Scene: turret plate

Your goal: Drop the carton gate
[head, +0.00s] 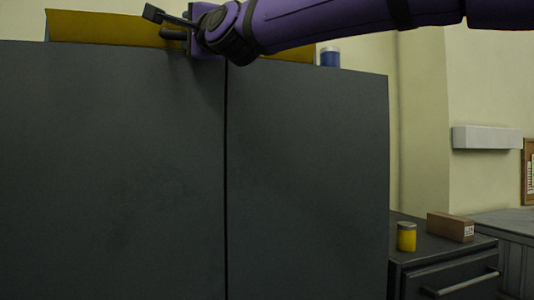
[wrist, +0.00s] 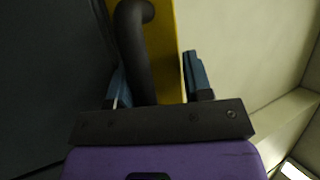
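A yellow panel (head: 110,27), likely the carton gate, stands along the top behind a dark grey two-part front. In the wrist view the yellow panel (wrist: 167,45) runs up past my fingers, with a thick dark curved handle (wrist: 134,45) on it. My gripper (head: 166,25) is at the panel's upper edge in the head view. In the wrist view my gripper (wrist: 157,68) has its blue fingers spread, one on each side of the handle. The handle lies nearer the left finger, with a gap to the right one. Contact cannot be told.
The dark grey front (head: 110,160) fills the left and middle, with a seam down it. A blue canister (head: 330,57) stands on top at the right. A yellow canister (head: 406,237) and brown box (head: 450,227) sit on a low drawer cabinet (head: 440,273).

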